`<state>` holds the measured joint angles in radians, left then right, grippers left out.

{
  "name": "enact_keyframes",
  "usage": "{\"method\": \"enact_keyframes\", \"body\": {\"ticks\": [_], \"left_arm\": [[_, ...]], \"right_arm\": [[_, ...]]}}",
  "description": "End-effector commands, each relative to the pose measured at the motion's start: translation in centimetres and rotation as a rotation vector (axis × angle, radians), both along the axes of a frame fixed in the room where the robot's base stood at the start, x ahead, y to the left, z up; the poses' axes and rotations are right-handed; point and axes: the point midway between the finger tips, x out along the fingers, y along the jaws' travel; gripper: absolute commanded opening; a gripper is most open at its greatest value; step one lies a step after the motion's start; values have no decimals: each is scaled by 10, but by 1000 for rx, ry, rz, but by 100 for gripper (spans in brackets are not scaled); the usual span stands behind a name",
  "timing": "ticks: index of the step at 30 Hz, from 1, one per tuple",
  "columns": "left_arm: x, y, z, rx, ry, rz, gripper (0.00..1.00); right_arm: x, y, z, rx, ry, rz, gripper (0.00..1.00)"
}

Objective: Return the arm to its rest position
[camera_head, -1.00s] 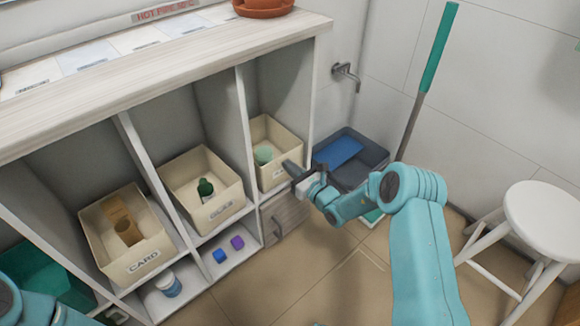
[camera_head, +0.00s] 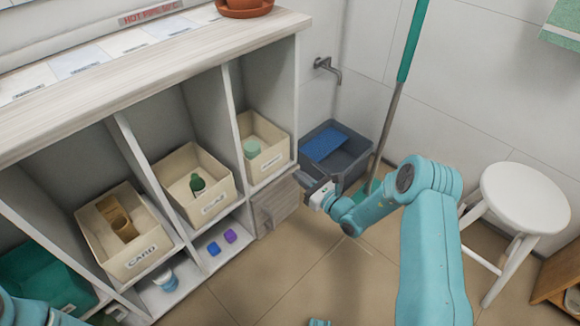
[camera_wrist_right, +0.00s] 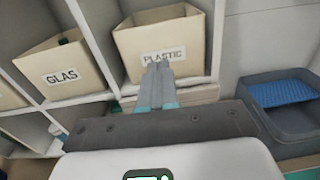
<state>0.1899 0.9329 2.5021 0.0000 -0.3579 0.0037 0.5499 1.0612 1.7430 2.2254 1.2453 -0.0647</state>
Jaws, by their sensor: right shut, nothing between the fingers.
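My right arm comes in from the right in the head view. Its gripper (camera_head: 305,183) is shut and empty, in front of the cabinet's right end, below the right bin. In the right wrist view its fingers (camera_wrist_right: 158,86) are together, overlapping the lower front of the bin labelled PLASTIC (camera_wrist_right: 165,45). In the head view that bin (camera_head: 268,162) holds a pale green item (camera_head: 251,148). A teal part of my left arm shows at the lower left edge; its gripper is not in view.
Bins labelled GLAS (camera_head: 215,207) and CARD (camera_head: 140,258) stand in the other compartments. A dark grey tub (camera_head: 350,165), a teal-handled pole (camera_head: 391,120) and a white stool (camera_head: 525,198) are around the arm. The floor below the gripper is clear.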

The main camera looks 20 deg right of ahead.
Motion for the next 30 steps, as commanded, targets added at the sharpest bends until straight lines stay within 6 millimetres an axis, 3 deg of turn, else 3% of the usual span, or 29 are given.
{"method": "enact_keyframes", "body": {"ticks": [6, 15, 17, 20, 23, 26, 28, 30], "left_arm": [[-2, -2, 10, -2, 4, -9, 100], [-3, -2, 10, -2, 5, -10, 100], [-3, -2, 10, -2, 5, -10, 100], [-3, -2, 10, -2, 5, -10, 100], [-3, -2, 10, -2, 5, -9, 100], [-3, -2, 10, -2, 5, -9, 100], [-3, -2, 10, -2, 4, -9, 100], [-3, -2, 10, -2, 4, -9, 100]], "right_arm": [[-29, -11, 1, 0, 1, -2, 0], [-37, -12, 0, 0, 1, 0, 0], [-38, -7, -2, -3, 9, 18, 0], [-49, 25, -12, -27, 65, 131, 0], [-81, 82, -31, -94, 168, 362, 0], [-138, 139, -55, -224, 281, 661, 0], [-188, 167, -72, -356, 343, 884, 0], [-241, 182, -88, -531, 376, 1118, 0]]}}
